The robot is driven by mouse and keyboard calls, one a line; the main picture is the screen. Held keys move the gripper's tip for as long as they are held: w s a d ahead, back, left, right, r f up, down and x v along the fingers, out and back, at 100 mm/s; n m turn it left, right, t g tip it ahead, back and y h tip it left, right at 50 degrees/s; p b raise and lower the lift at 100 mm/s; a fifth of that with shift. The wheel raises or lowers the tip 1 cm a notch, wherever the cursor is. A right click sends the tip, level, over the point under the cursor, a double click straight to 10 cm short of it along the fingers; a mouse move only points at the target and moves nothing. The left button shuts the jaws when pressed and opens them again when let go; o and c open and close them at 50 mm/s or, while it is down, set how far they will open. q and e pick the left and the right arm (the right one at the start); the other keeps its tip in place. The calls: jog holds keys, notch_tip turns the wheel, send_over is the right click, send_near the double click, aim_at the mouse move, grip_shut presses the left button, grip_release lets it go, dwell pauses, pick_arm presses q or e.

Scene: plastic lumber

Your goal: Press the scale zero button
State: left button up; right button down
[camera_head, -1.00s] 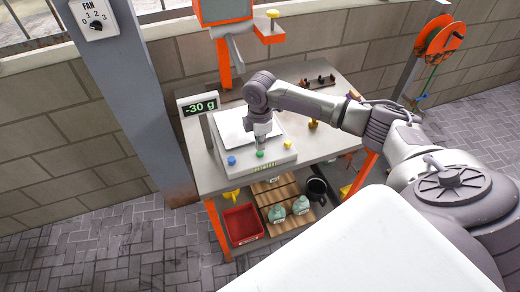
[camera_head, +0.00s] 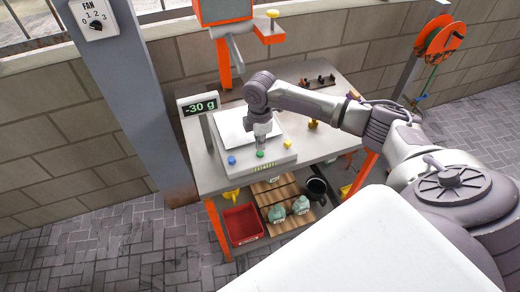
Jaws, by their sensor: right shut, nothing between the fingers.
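The scale (camera_head: 237,165) stands on the grey workbench, with a white weighing plate (camera_head: 231,127). Its display (camera_head: 199,105) on a post at the left reads -30 g. No label tells me which one is zero. My right gripper (camera_head: 261,147) points down, shut and empty, with its tips right above the green button. I cannot tell whether they touch it. My left gripper is not in view.
The workbench (camera_head: 318,146) has a dark rack with small parts (camera_head: 318,82) at the back and a brass-coloured item (camera_head: 312,124) right of the scale. Below are a red bin (camera_head: 241,224) and wooden slats (camera_head: 270,191). A grey post (camera_head: 131,100) stands at the left.

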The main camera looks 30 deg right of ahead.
jog(key=shift+f, duration=0.15)
jog(key=shift+f+b, duration=0.35)
jog(key=shift+f, duration=0.7)
notch_tip(320, 180, up, 4)
jog(key=p, duration=0.4)
jog(key=shift+r+p, duration=0.1)
jog(key=shift+p, duration=0.3)
dwell(0.4)
